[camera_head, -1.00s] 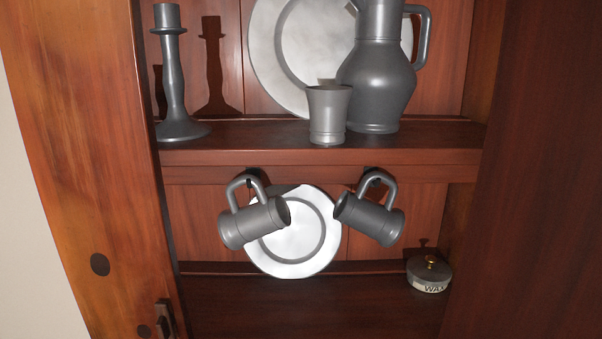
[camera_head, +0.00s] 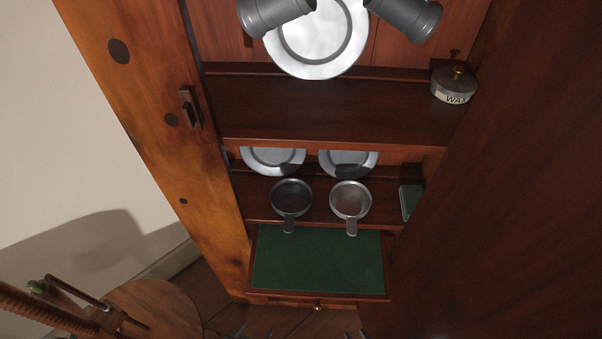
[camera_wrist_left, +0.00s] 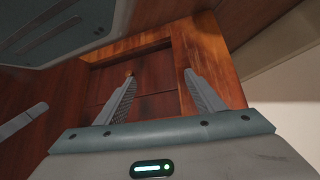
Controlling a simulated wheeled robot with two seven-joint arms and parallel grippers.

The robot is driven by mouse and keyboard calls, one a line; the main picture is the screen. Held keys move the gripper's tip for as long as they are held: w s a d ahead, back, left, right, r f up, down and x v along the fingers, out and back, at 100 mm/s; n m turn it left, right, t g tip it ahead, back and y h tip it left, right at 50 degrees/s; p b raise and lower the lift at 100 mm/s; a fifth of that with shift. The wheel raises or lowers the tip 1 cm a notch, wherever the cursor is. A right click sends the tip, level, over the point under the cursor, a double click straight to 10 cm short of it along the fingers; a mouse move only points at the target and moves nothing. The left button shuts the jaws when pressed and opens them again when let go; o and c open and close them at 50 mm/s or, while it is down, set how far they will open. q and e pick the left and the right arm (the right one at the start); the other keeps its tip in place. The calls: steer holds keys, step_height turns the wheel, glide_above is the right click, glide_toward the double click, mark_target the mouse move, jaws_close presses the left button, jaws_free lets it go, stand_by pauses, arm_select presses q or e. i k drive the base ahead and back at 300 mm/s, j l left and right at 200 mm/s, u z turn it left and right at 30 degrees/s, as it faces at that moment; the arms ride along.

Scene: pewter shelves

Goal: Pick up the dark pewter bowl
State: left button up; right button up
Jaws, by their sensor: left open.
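The dark pewter bowl (camera_head: 291,194), round with a short handle toward me, sits on the lower shelf in the head view. A lighter pewter bowl (camera_head: 350,199) of like shape sits just to its right. My left gripper (camera_head: 254,332) barely shows at the bottom edge of the head view, well below the bowl. In the left wrist view, the left gripper (camera_wrist_left: 159,76) has its fingers apart with nothing between them. My right gripper (camera_head: 355,335) shows only as small tips at the bottom edge. The bowl is not seen in the wrist view.
A pulled-out drawer or ledge with a green lining (camera_head: 318,262) juts out below the bowls. Two plates (camera_head: 273,160) (camera_head: 348,162) stand behind them. A green box (camera_head: 410,201) is at the right. A dark door panel (camera_head: 500,200) bounds the right side. A round wooden stool (camera_head: 150,310) is lower left.

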mark_target(291, 198)
steer(key=k+l, duration=0.2)
steer(key=k, duration=0.2)
steer(key=k+l, duration=0.2)
steer(key=k, duration=0.2)
steer(key=k+l+z, duration=0.1)
steer(key=k+l, duration=0.2)
steer(key=l, duration=0.2)
